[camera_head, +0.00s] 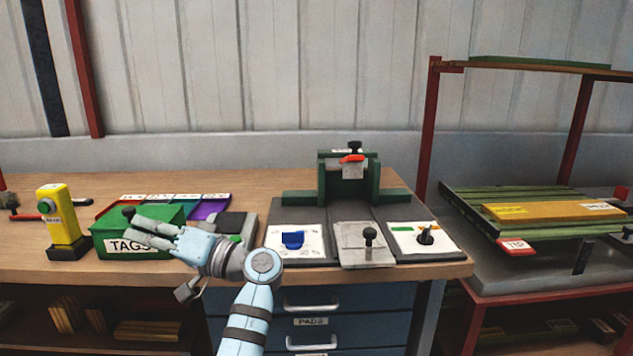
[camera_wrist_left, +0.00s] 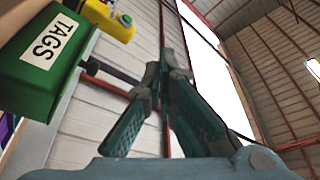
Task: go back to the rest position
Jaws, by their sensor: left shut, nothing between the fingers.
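My left gripper (camera_head: 138,228) reaches in from the bottom and points left, in front of the green TAGS box (camera_head: 108,243) on the workbench. Its fingers are shut with nothing between them, and they hide part of the box's front. In the left wrist view the shut fingers (camera_wrist_left: 165,75) point up toward the wall and roof. The TAGS box (camera_wrist_left: 50,75) with its dark knob shows at the upper left there, apart from the fingertips as far as I can tell. My right gripper is in neither view.
A yellow device (camera_head: 62,222) stands left of the box. A green press-like fixture (camera_head: 385,197) stands on the bench (camera_head: 270,182) at the right, with white panels and a metal plate in front. A loaded rack (camera_head: 480,240) is at the far right. Blue drawers (camera_head: 345,300) are below.

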